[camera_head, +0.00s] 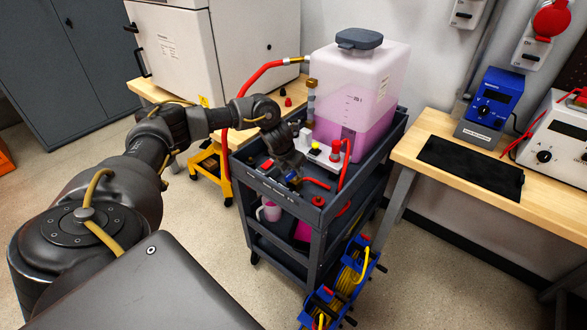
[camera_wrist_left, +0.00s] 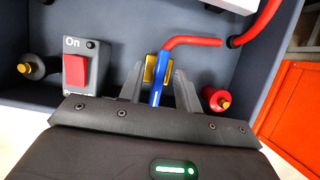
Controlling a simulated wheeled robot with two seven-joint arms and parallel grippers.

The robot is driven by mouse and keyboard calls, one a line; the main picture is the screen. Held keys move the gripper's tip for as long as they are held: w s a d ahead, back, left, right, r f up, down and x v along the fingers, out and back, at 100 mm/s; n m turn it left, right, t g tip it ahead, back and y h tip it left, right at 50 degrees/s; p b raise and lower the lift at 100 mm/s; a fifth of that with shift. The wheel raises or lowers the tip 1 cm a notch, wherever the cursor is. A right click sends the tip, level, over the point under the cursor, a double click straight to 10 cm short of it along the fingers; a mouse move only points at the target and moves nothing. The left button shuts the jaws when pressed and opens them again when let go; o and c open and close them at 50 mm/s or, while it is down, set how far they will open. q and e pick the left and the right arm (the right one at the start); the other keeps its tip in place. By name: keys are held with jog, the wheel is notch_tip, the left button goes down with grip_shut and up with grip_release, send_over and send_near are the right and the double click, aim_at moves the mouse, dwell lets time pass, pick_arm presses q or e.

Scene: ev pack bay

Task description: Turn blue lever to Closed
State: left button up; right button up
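The blue lever (camera_wrist_left: 156,92) sits on a brass valve (camera_wrist_left: 150,68), with a red pipe (camera_wrist_left: 190,41) running off behind it. In the wrist view my left gripper (camera_wrist_left: 158,85) has one finger on each side of the lever, with visible gaps between fingers and lever. In the head view my left gripper (camera_head: 287,168) reaches down over the dark cart's front tray, and only a bit of the blue lever (camera_head: 294,180) shows beneath it. No Open or Closed marking is readable. My right gripper is in neither view.
A red switch (camera_wrist_left: 75,70) marked On stands left of the lever, and a red-and-yellow fitting (camera_wrist_left: 215,100) stands to its right. A tank of pink liquid (camera_head: 350,100) stands on the cart (camera_head: 322,218) behind my gripper. A red hose (camera_head: 345,172) curves at the right.

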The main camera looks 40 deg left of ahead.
pick_arm(q)
jog(key=v, duration=1)
jog(key=shift+s+r, duration=0.2)
jog(key=shift+r, duration=0.05)
